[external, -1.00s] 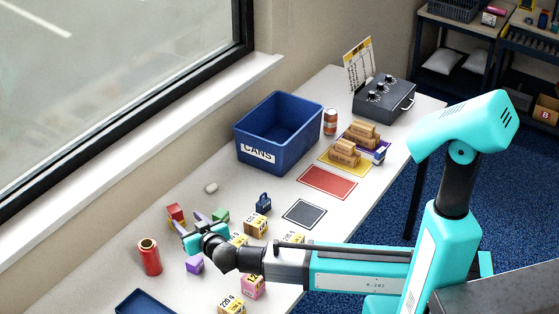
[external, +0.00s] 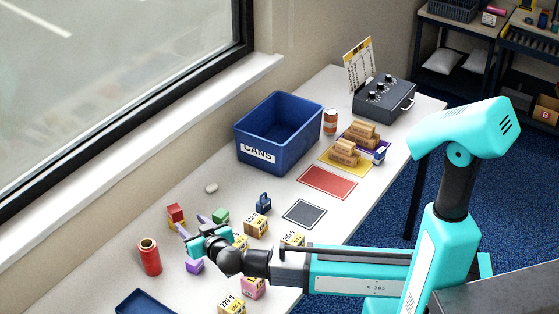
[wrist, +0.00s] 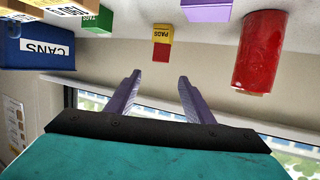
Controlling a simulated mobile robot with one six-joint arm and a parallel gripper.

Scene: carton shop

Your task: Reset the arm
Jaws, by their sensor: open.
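My gripper (external: 192,224) is in the left part of the external view, above the white table, at the end of my stretched-out teal arm. Its two purple fingers are apart with nothing between them. In the wrist view my gripper (wrist: 159,80) also shows spread, empty fingers, and the scene looks upside down. A red and yellow carton pair (external: 176,214) stands just beyond the fingers. A purple block (external: 195,266) sits below the gripper, and a red spool (external: 149,257) stands to its left. A green block (external: 221,215) is to its right.
Several small cartons (external: 256,225) stand right of and below my gripper. A blue CANS bin (external: 260,158) is farther back, near the window wall. Dark (external: 304,214) and red (external: 328,182) mats lie flat. A blue tray (external: 146,302) is at the bottom left.

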